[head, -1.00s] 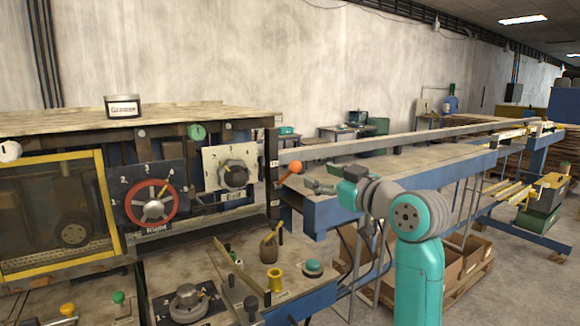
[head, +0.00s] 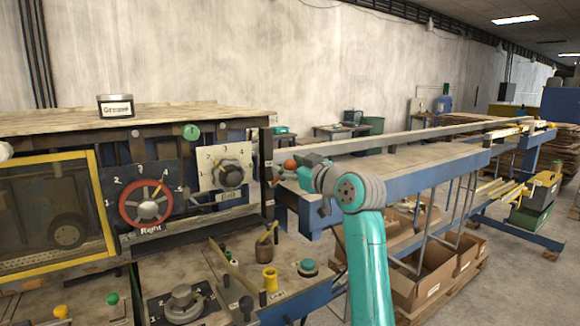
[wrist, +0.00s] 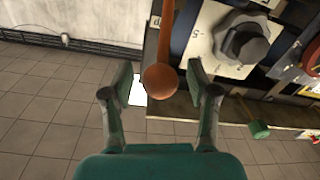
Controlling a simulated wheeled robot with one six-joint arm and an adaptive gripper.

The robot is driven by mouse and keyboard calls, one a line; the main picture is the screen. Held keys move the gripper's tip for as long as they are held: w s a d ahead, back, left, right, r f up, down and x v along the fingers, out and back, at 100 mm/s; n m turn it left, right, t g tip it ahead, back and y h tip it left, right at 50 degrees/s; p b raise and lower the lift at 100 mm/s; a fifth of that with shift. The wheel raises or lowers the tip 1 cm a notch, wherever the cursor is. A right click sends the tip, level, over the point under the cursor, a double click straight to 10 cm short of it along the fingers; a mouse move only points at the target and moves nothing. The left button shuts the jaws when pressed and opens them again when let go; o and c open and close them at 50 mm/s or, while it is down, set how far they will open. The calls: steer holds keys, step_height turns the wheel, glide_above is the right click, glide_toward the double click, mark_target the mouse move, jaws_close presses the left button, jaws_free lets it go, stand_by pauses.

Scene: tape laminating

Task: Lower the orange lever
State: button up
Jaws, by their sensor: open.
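The orange lever (wrist: 165,40) ends in a round orange ball, which sits between the two fingers of my gripper (wrist: 160,86) in the wrist view. The fingers are spread, with a visible gap on each side of the ball.
A white plate with a grey dial (head: 231,174) is left of the lever. A red wheel (head: 147,204) is farther left. A blue-framed conveyor table (head: 380,185) extends right.

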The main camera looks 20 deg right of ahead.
jaws_close()
steer(key=shift+s+d+f+t+y, duration=0.1)
steer(key=shift+s+f+t+y, duration=0.05)
steer(key=shift+s+f+t, duration=0.25)
steer(key=shift+s+d+f+t+y, duration=0.1)
steer(key=shift+s+f+t+y, duration=0.15)
steer(key=shift+f, duration=0.25)
step_height(320, 180, down, 8)
steer(key=s, duration=0.1)
steer(key=shift+s+d, duration=0.2)
steer(key=shift+s, duration=0.05)
stand_by(0.5)
